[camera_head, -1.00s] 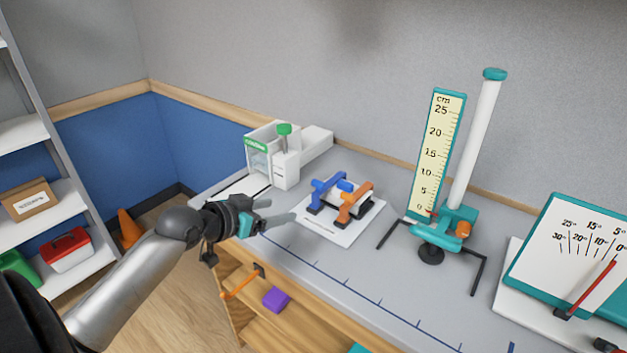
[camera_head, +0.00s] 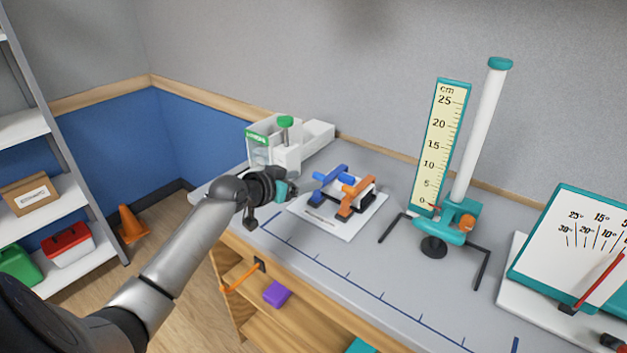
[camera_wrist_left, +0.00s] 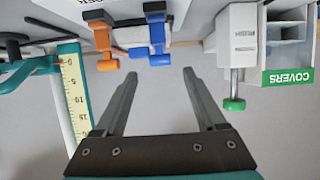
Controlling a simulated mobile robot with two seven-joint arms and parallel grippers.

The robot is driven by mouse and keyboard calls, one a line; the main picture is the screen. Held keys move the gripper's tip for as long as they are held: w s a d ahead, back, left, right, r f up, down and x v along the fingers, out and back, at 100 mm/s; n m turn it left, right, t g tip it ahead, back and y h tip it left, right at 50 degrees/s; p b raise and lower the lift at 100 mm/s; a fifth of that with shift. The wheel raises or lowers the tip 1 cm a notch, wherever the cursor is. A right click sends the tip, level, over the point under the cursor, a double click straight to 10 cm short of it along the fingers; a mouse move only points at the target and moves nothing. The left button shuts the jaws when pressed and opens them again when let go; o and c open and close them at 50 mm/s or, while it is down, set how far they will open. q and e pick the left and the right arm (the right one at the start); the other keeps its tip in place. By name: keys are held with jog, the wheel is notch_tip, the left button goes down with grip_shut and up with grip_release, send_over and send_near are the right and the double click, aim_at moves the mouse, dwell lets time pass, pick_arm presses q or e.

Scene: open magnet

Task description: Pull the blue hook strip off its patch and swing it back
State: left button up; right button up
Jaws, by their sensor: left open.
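The blue hook strip (camera_head: 331,182) sits on a white base plate (camera_head: 345,231) on the bench, left of a similar orange strip (camera_head: 357,197). In the left wrist view the blue strip (camera_wrist_left: 155,32) hangs upside down beside the orange one (camera_wrist_left: 103,42), with a blue bar end pointing towards my gripper. The patch under the blue strip cannot be made out. My left gripper (camera_head: 291,187) is just left of the blue strip. In the wrist view my left gripper (camera_wrist_left: 159,76) has its fingers apart, empty, with the blue strip beyond the tips. My right gripper is out of view.
A white covers dispenser (camera_head: 288,155) with a green knob stands behind my left gripper. A tall centimetre scale (camera_head: 440,145) on a teal tripod stands to the right, and a tilted angle board (camera_head: 580,240) is further right. The bench front is clear.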

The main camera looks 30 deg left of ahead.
aim_at(318, 177)
pick_arm(q)
jog(key=shift+b+x, duration=0.5)
jog(key=shift+x, duration=2)
jog(key=shift+c, duration=0.3)
grip_shut()
